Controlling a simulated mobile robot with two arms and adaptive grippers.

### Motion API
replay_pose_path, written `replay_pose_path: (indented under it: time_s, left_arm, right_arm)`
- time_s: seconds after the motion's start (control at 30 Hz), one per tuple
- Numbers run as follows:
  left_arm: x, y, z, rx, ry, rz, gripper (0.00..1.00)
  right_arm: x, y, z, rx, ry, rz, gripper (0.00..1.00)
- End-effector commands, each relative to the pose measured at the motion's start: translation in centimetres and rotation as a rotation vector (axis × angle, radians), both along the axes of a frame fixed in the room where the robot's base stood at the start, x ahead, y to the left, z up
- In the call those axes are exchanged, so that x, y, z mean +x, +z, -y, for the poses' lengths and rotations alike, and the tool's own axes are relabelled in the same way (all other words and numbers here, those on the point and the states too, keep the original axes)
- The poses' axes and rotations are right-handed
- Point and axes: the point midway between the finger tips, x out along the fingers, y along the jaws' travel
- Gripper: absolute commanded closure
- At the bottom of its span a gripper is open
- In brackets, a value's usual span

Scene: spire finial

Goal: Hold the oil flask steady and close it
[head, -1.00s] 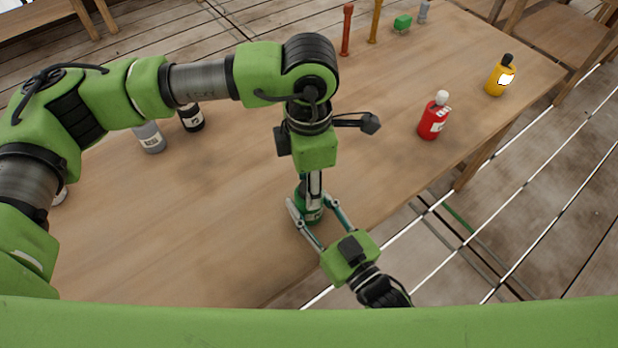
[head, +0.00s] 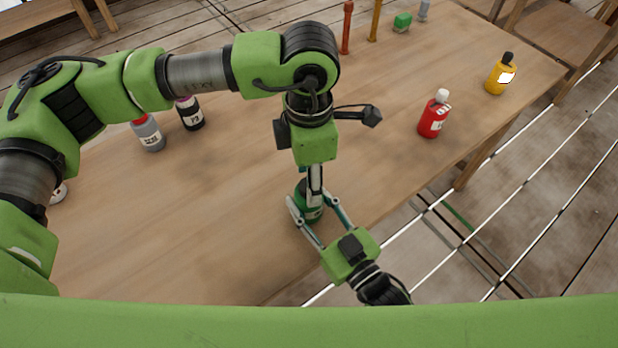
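A dark green flask (head: 306,211) stands near the table's front edge in the head view. I take it for the oil flask; its label is mostly hidden. My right gripper (head: 310,201) comes from the lower right, with one finger on each side of the flask's body, seemingly closed on it. My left gripper (head: 315,186) points down from above, right over the flask's top. Its fingers look close together and cover the flask's neck. I cannot see the cap or whether the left fingers hold it.
On the wooden table (head: 220,205) stand a red bottle (head: 433,117), a yellow bottle (head: 500,76), a grey bottle (head: 149,134) and a dark bottle (head: 190,115). Free surface lies left of the flask.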

Motion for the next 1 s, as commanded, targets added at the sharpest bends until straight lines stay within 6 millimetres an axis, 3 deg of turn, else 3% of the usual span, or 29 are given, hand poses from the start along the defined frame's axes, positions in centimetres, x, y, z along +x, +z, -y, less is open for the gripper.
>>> replay_pose_path:
  time_s: [0.3, 0.5, 0.93, 0.97, 1.0]
  left_arm:
    - [0.1, 6.7, 0.1, -0.002, -0.001, 0.005, 0.55]
    - [0.1, 9.8, 0.0, -0.001, 0.000, 0.002, 0.55]
    - [0.0, 10.9, 0.0, 0.000, -0.001, -0.001, 0.55]
    - [0.0, 10.9, 0.0, 0.000, -0.001, -0.001, 0.55]
    - [0.0, 10.9, 0.0, 0.000, -0.001, -0.001, 0.55]
  right_arm:
    - [0.0, 0.0, 0.0, 0.000, 0.000, 0.000, 1.00]
    - [0.0, 0.0, 0.0, 0.000, 0.000, 0.000, 1.00]
    - [0.0, 0.0, 0.0, 0.000, 0.000, 0.000, 1.00]
    - [0.0, 0.0, 0.0, 0.000, 0.000, 0.000, 0.57]
    - [0.0, 0.0, 0.0, 0.000, 0.000, 0.000, 0.46]
